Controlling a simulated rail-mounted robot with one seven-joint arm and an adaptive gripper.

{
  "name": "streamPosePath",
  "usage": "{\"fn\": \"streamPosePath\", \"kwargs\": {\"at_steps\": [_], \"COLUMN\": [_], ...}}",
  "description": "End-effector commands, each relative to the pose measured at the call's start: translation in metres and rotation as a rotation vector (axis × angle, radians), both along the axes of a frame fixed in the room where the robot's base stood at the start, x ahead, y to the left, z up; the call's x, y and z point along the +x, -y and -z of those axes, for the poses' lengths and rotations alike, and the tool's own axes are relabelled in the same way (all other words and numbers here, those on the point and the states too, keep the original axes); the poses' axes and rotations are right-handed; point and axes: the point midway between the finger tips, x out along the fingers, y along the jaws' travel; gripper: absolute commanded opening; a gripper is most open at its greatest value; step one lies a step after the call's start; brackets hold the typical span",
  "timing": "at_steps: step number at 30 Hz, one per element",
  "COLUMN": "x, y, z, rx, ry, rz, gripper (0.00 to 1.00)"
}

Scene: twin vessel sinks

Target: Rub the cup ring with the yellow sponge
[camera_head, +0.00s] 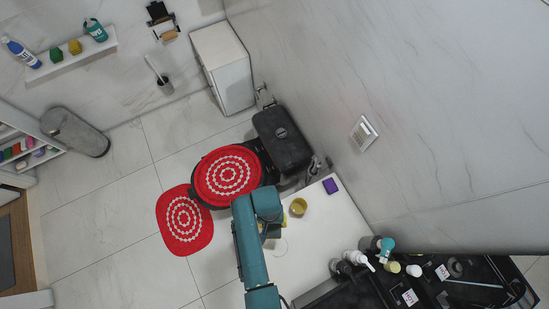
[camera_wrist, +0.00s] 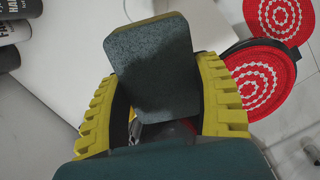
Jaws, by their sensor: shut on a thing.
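My gripper (camera_wrist: 158,72) is shut on a block-shaped sponge (camera_wrist: 150,50) in the wrist view. The sponge shows a dark grey-green face and a thin yellow edge at its top. The yellow ribbed fingers press on its two sides. In the head view my teal arm hides most of the gripper and sponge, above the white counter (camera_head: 322,232). A faint thin ring mark (camera_head: 285,248) lies on the counter just beside the gripper. I cannot tell whether the sponge touches the counter.
A purple block (camera_head: 330,186) lies at the counter's far corner. Bottles and a dark sink area (camera_head: 430,285) are at the right. A red-covered toilet (camera_head: 228,175) is to the upper left.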

Motion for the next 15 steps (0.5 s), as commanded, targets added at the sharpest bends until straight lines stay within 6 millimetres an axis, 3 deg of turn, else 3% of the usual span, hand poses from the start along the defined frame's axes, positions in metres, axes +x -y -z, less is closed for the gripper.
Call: {"fn": "streamPosePath", "kwargs": {"at_steps": [1,6,15], "x": [-0.015,-0.039,-0.044], "y": [0.001,0.003,0.003], "z": [0.02,0.036,0.051], "rx": [0.007,0.031,0.039], "ry": [0.035,0.139,0.169], "rz": [0.009,0.035,0.043], "gripper": [0.55,0.55,0.55]}}
